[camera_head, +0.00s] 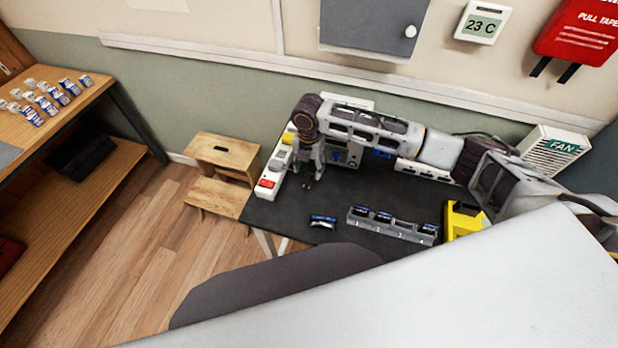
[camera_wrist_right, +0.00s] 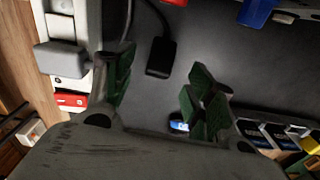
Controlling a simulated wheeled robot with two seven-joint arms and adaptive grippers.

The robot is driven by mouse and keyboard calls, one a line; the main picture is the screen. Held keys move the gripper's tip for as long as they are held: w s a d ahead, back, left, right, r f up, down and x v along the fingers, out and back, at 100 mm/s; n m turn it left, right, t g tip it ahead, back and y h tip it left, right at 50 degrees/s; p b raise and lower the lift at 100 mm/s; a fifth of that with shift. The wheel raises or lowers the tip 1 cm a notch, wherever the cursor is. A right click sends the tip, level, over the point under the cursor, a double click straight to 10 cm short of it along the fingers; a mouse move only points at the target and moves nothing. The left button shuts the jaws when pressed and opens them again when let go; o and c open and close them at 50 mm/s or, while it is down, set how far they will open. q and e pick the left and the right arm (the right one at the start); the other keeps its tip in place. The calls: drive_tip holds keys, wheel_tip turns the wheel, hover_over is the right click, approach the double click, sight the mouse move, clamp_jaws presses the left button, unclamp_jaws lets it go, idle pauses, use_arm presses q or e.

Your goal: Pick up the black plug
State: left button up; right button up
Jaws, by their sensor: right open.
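The black plug (camera_wrist_right: 161,57) lies on the dark tabletop in the right wrist view, with its black cable running up from it. It sits ahead of my right gripper (camera_wrist_right: 160,92), roughly between the lines of the two fingers and nearer the left one. The green-padded fingers are apart with nothing between them. In the head view my right gripper (camera_head: 312,178) hangs fingers-down over the left part of the table. I cannot make out the plug clearly there. My left gripper is not in view.
A white power strip with a red switch (camera_head: 267,183) lies along the table's left edge. A phone (camera_head: 322,222) lies near the front edge, beside a numbered grey tray (camera_head: 398,231) holding several phones. A yellow device (camera_head: 463,221) stands to the right. A wooden step stool (camera_head: 217,195) stands left.

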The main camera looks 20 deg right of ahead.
sight(309, 174)
drive_tip(key=shift+f+p, duration=0.4)
drive_tip(key=shift+f, duration=2.2)
drive_tip(key=shift+c, duration=0.2)
drive_tip(key=c, duration=1.1)
drive_tip(key=shift+r, duration=0.1)
drive_tip(key=shift+r+b, duration=0.4)
drive_tip(key=shift+r, duration=4.55)
